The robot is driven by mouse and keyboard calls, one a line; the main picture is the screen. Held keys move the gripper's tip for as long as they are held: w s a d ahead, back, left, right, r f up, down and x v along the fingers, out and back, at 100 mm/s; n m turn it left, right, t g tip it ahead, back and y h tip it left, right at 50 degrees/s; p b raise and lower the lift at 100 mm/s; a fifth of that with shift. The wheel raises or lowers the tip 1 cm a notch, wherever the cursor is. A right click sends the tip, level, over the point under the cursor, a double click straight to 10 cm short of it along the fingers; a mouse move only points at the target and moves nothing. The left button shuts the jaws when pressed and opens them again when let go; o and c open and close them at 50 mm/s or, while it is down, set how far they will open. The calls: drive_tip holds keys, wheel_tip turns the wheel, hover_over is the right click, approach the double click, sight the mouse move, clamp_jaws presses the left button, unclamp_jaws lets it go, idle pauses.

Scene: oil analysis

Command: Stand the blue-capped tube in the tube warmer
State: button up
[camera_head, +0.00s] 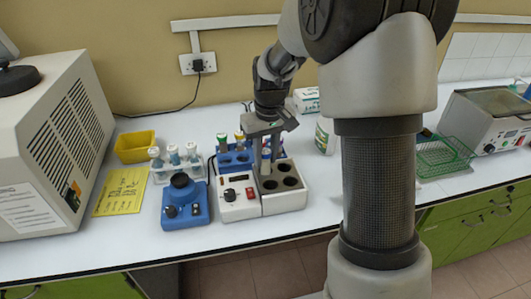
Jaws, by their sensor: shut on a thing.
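The tube warmer (285,203) is a white block with round dark wells in its top, joined to a control box (238,203) with a black knob and a red switch. My gripper (266,170) points down over the warmer's back left part. Its two fingers are shut on a slim upright tube (266,155), whose small visible part looks bluish-white. This appears to be the blue-capped tube, but its cap is mostly hidden by the gripper. I cannot tell whether its lower end is inside a well.
Behind the warmer is a blue rack (235,165) with green- and yellow-capped tubes. A green wire basket (443,157) is at right.

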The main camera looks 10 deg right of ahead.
drive_tip(key=shift+f, duration=0.25)
drive_tip(key=o, duration=1.1)
wheel_tip(320, 180, up, 17)
drive_tip(key=s+p, duration=0.2)
drive_tip(key=s+r+m+t+p, duration=0.15)
drive_tip(key=s+r+p, duration=0.25)
drive_tip(key=s+r, duration=0.6)
drive_tip(key=s+f+t+p, duration=0.2)
drive_tip(key=s, duration=1.1)
drive_tip(key=shift+f+m+t+p, duration=0.2)
drive_tip(key=shift+m+t+p, duration=0.15)
